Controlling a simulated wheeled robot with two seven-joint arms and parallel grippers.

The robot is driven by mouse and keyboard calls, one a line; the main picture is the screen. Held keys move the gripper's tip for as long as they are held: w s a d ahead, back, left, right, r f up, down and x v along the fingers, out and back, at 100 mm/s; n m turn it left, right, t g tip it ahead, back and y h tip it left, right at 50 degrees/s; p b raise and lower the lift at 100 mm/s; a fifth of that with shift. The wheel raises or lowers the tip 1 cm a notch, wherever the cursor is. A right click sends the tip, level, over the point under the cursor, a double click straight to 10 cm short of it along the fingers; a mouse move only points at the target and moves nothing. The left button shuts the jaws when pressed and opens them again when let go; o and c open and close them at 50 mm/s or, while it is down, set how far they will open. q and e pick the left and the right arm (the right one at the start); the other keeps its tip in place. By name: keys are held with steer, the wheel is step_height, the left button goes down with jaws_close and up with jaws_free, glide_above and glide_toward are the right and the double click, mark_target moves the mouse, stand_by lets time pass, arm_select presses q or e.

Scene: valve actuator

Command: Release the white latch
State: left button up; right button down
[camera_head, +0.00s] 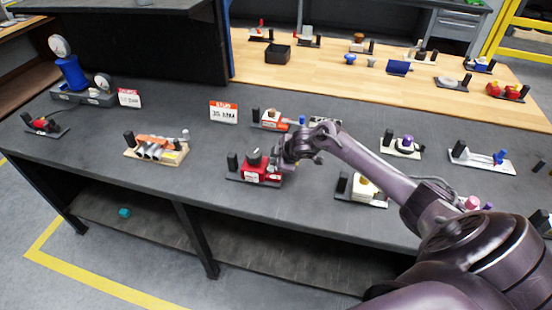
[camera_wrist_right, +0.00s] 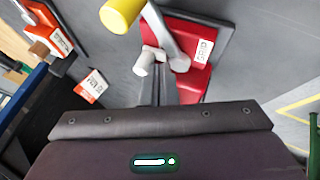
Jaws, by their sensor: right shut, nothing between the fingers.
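A red valve device (camera_head: 262,170) with a black knob on top sits on a dark base at the front of the grey bench. It fills the top of the right wrist view as a red body (camera_wrist_right: 190,82) with a grey lever and a yellow cylinder (camera_wrist_right: 120,14). A small white piece (camera_wrist_right: 145,62), which looks like the white latch, is beside the lever. My right gripper (camera_head: 284,164) is at the right side of the red device. Its shut, narrow fingers (camera_wrist_right: 156,88) point at the white piece; I cannot tell whether they touch it. My left gripper is out of view.
A red-and-white device (camera_head: 270,119) stands just behind, and a white device with a yellow part (camera_head: 362,188) stands to the right. An orange-and-silver device (camera_head: 158,149) is further left. A sign (camera_head: 223,112) stands behind. Bare bench lies between the devices.

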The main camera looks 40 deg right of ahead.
stand_by(0.3)
steer(key=shift+w+d+b, duration=0.4)
steer(key=shift+w+b, duration=0.05)
steer(key=shift+w+d, duration=0.35)
steer(key=shift+s, duration=0.1)
